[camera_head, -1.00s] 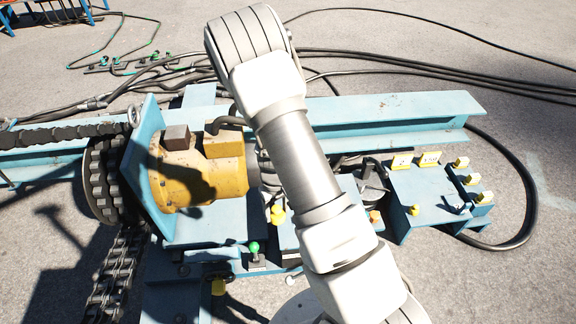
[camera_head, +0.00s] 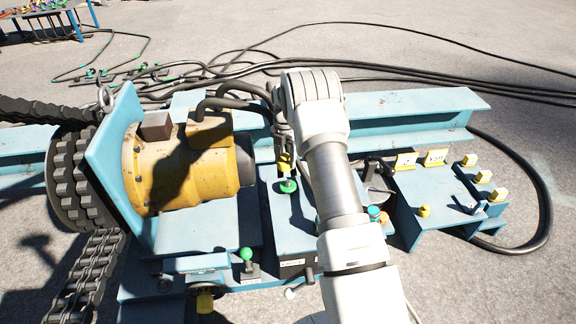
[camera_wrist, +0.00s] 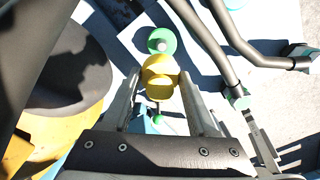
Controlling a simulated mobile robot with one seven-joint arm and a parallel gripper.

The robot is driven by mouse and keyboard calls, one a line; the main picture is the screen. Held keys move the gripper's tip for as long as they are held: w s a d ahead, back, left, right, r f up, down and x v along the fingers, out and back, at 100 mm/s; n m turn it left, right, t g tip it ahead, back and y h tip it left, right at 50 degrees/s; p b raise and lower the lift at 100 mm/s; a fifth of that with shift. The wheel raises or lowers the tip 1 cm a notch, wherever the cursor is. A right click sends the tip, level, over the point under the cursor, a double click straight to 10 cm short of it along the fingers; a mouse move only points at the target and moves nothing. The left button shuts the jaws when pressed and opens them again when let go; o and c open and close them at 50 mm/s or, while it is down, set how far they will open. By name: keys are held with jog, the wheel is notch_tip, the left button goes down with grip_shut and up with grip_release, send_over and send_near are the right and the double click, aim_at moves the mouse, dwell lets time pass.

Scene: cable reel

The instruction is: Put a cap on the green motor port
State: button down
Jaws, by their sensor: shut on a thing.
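My gripper (camera_wrist: 159,88) is shut on a yellow cap (camera_wrist: 159,72), which sits between the fingertips in the wrist view. In the head view the yellow cap (camera_head: 285,163) shows just left of my arm. A green round piece (camera_head: 288,186) on the blue base lies just below it in the picture; a green disc (camera_wrist: 162,40) shows past the cap in the wrist view. I cannot tell whether cap and green piece touch. The yellow motor (camera_head: 180,170) lies to the left. My arm hides part of the base.
A green-knobbed lever (camera_head: 246,255) stands at the base's front. Black hoses (camera_head: 240,100) run from the motor. Yellow tags and blocks (camera_head: 435,157) sit on a blue plate to the right. A chain and sprocket (camera_head: 78,180) stand left. A blue beam (camera_head: 415,102) runs behind.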

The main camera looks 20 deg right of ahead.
aim_at(288, 181)
jog(key=shift+w+d+f+n, duration=0.25)
jog(key=shift+d+n, duration=0.25)
jog(key=shift+d, duration=0.1)
jog(key=shift+f+b, duration=2.6)
jog(key=shift+f, duration=1.65)
jog(key=shift+f+b, duration=0.25)
jog(key=shift+b, duration=0.1)
jog(key=shift+c, duration=0.5)
grip_release()
notch_tip(288, 181, up, 18)
jog(key=p, duration=0.5)
jog(key=shift+f, duration=0.25)
